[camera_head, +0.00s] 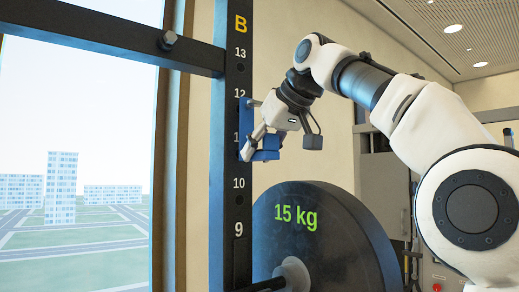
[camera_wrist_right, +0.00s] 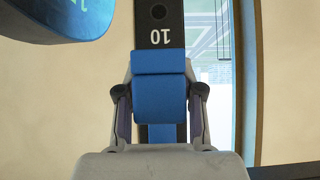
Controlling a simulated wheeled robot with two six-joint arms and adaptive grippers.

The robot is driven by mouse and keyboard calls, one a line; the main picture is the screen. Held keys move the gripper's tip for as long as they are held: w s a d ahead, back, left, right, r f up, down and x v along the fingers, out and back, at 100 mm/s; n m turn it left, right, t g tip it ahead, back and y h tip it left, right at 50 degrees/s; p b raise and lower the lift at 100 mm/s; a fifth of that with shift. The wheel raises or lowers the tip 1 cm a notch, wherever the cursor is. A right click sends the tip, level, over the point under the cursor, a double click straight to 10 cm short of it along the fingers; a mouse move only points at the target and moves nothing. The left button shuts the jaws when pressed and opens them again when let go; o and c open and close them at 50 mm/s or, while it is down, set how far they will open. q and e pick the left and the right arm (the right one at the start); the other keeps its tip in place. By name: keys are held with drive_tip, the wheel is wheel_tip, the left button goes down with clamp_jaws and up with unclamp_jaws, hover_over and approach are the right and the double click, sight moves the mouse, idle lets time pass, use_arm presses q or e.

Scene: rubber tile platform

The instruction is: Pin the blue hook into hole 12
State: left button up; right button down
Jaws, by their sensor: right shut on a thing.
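The blue hook (camera_head: 245,122) lies along the dark numbered upright (camera_head: 239,210), its back plate between labels 12 (camera_head: 240,93) and 10 (camera_head: 239,183). It covers the place below label 12 and part of label 11, so hole 12 is hidden. I cannot tell whether its pin is in a hole. My right gripper (camera_head: 262,143) is shut on the hook's lower part, from the right. In the right wrist view the blue hook (camera_wrist_right: 159,92) sits between the two fingers, in front of the upright. My left gripper is not in view.
A black 15 kg weight plate (camera_head: 325,235) stands just right of the upright, below my gripper. A dark crossbar (camera_head: 110,38) meets the upright at upper left. A window (camera_head: 80,130) is behind. The plate's edge also shows in the right wrist view (camera_wrist_right: 55,18).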

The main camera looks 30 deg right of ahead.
drive_tip(key=shift+w+a+r+p, duration=0.15)
drive_tip(key=shift+w+p, duration=0.95)
drive_tip(key=shift+p, duration=0.9)
idle(3.7)
drive_tip(key=c, duration=0.7)
unclamp_jaws()
drive_tip(key=shift+o, duration=0.2)
drive_tip(key=shift+s, duration=0.1)
drive_tip(key=shift+f, duration=0.2)
